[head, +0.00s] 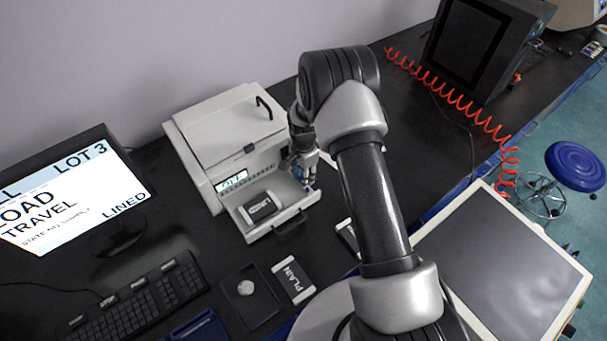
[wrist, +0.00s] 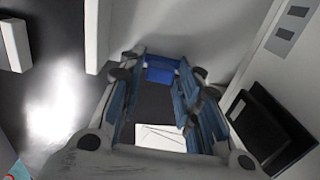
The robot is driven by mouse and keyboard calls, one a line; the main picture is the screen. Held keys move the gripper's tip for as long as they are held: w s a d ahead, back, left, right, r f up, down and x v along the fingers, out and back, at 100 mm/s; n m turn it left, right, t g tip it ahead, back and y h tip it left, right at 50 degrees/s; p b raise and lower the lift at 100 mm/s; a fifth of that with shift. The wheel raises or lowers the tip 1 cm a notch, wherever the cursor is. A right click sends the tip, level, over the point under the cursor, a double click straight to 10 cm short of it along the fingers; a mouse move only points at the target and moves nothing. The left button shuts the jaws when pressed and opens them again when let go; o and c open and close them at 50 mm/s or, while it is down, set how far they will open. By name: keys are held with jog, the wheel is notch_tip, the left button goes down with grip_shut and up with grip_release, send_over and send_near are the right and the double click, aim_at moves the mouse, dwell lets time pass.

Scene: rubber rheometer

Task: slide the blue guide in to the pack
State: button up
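The pack (head: 262,208), dark with a white label, lies in the left part of the pulled-out light tray (head: 250,238). My gripper (head: 307,184) points down over the right part of this tray, apart from the pack. In the wrist view, its two fingers (wrist: 160,85) stand apart. A small blue block, seemingly the blue guide (wrist: 160,68), shows between their far ends. I cannot tell whether the fingers touch it. In the head view my gripper hides most of that spot.
The light machine (head: 220,140) stands behind the tray. A pack marked PLAIN (head: 293,281) and a dark tray (head: 262,313) lie in front. A monitor (head: 70,200) and keyboard (head: 140,306) are at left. A red coiled hose (head: 450,95) runs at right.

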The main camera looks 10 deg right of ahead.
grip_shut()
dwell(0.3)
jog(key=s+a, duration=0.1)
jog(key=a, duration=0.1)
jog(key=s+a, duration=0.1)
jog(key=a, duration=0.2)
jog(key=s+a, duration=0.1)
jog(key=a, duration=0.1)
jog(key=shift+a, duration=0.15)
jog(key=shift+o, duration=2)
grip_release()
notch_tip(320, 180, up, 12)
